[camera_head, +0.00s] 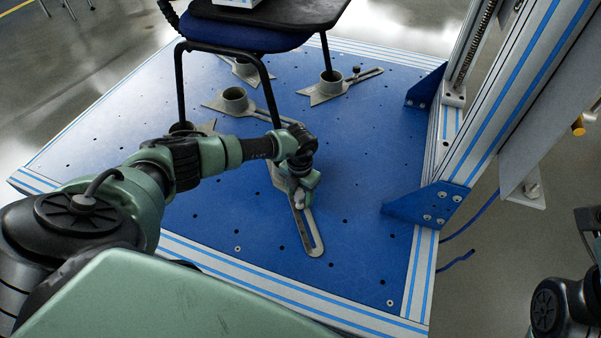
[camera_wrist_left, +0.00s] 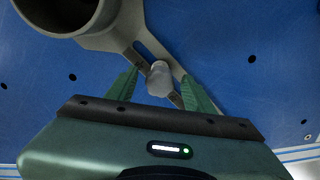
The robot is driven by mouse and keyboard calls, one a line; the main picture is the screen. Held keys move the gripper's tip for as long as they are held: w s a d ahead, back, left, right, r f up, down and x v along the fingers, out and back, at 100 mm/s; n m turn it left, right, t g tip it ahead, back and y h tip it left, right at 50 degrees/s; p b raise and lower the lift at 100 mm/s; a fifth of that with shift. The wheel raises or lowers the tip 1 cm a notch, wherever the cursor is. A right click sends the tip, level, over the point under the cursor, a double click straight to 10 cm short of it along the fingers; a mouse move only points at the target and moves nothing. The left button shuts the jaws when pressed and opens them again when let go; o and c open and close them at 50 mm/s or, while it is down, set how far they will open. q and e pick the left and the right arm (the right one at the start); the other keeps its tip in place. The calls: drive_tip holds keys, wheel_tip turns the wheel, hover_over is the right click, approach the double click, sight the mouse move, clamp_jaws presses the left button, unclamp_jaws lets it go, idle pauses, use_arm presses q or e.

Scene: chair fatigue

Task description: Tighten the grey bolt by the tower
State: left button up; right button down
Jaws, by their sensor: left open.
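The grey bolt (camera_wrist_left: 159,80) stands in the slot of a grey slotted clamp arm (camera_wrist_left: 150,40). In the left wrist view its pale rounded head is between my two green fingers, with a gap on both sides. My left gripper (camera_wrist_left: 163,76) is open around the bolt. In the head view, my left gripper (camera_head: 300,192) is over the slotted arm (camera_head: 311,235), and the bolt is mostly hidden by it. The tower (camera_head: 515,110) stands on the right side of the blue platform. My right gripper does not show; only part of that arm is at the lower right edge.
A chair (camera_head: 250,38) stands on the blue platform (camera_head: 365,185), its legs in round cups. Several other slotted clamps, one with a dark bolt (camera_head: 356,70), lie around it. A blue bracket (camera_head: 430,205) joins the tower's foot. The platform's front right is clear.

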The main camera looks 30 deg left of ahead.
use_arm(q)
drive_tip(key=shift+n, duration=0.6)
